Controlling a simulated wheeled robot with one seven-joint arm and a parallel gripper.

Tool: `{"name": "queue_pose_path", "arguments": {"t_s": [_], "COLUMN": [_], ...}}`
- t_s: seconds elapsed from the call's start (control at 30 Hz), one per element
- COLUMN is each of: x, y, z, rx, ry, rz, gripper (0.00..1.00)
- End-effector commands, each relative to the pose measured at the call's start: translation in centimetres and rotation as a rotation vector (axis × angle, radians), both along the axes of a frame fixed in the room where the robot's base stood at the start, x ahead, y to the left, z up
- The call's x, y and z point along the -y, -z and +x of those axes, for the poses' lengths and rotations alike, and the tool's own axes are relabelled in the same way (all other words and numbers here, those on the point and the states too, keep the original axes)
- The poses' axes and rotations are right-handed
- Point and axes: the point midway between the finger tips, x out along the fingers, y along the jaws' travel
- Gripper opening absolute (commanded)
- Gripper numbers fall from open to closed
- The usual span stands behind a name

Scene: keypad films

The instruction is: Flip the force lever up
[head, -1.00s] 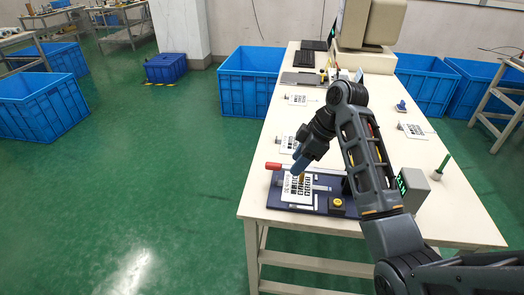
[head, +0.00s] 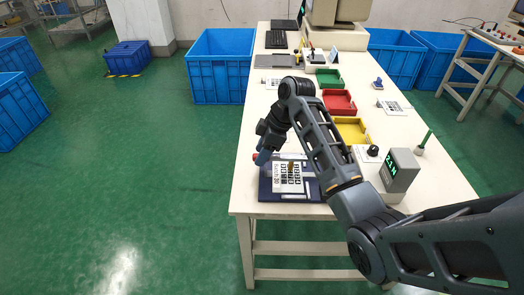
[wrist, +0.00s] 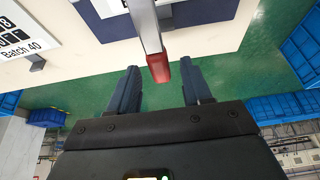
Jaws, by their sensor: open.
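The force lever (wrist: 149,32) has a flat metal shaft and a red tip. In the wrist view it comes down from the top, with its red tip between my gripper's fingers (wrist: 160,67). The fingers are open, with a gap on both sides of the tip. In the head view my gripper (head: 262,157) is at the left edge of the dark blue board (head: 305,197), which lies at the table's near left corner. The lever is mostly hidden there. A grey box (head: 399,171) has a green display that seems to read 2.1 N.
A white printed card (head: 287,177) lies on the board. Green (head: 328,79), red (head: 339,102) and yellow (head: 352,130) trays stand along the table (head: 262,110). A black knob (head: 373,151) and a green pen in a holder (head: 424,143) are at the right.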

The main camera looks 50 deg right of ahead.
Motion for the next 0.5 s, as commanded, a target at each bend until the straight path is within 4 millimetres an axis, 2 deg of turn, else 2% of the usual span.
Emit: {"name": "queue_pose_path", "arguments": {"t_s": [0.27, 0.5], "x": [-0.06, -0.06], "y": [0.19, 0.17], "z": [0.06, 0.06], "rx": [0.0, 0.0], "ry": [-0.001, -0.001], "rz": [0.0, 0.0], "gripper": [0.49, 0.27]}}
